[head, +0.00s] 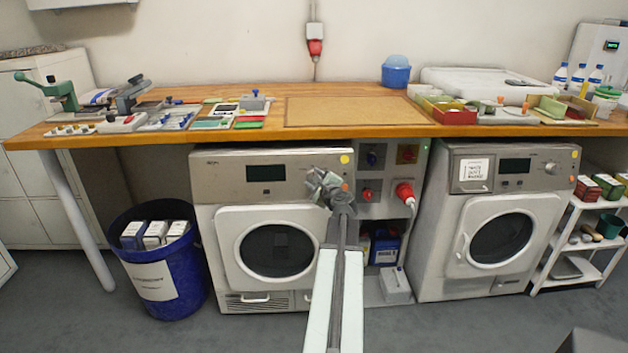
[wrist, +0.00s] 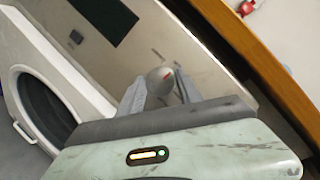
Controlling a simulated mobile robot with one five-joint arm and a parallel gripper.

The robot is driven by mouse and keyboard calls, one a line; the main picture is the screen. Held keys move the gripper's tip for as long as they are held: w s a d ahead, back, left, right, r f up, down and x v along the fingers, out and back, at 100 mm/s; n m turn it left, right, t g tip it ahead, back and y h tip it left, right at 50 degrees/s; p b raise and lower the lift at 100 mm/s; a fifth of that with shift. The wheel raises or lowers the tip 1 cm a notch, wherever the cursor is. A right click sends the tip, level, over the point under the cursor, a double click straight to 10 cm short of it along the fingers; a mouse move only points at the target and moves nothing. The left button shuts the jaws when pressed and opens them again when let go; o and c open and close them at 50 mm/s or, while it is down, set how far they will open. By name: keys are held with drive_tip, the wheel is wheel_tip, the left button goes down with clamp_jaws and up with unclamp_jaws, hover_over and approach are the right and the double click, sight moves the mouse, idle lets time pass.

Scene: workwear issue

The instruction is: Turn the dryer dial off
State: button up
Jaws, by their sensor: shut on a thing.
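The dial (wrist: 161,80), a round grey knob with a red pointer mark, sits on the light front panel of the left front-loading machine (head: 222,178). My gripper (head: 328,188) is at the right part of that panel and hides the dial in the head view. In the wrist view my gripper (wrist: 160,90) has one finger on each side of the dial and is shut on it. The machine's dark display (wrist: 105,15) and round door (wrist: 45,108) also show there. I cannot read any marks around the dial.
A wooden worktop (head: 230,135) runs just above the machines. A panel with switches and a red plug (head: 404,192) stands right of my gripper. A second machine (head: 500,220) with its own knob is further right. A blue bin (head: 172,285) stands left. The floor in front is clear.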

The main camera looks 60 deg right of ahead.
drive_tip(key=shift+s+d, duration=0.1)
drive_tip(key=shift+d, duration=0.05)
drive_tip(key=o, duration=1.4)
drive_tip(key=shift+c, duration=0.2)
drive_tip(key=p+v, duration=0.1)
drive_tip(key=v, duration=0.6)
drive_tip(key=shift+s+a, duration=0.25)
drive_tip(key=shift+a, duration=0.05)
drive_tip(key=shift+r, duration=0.1)
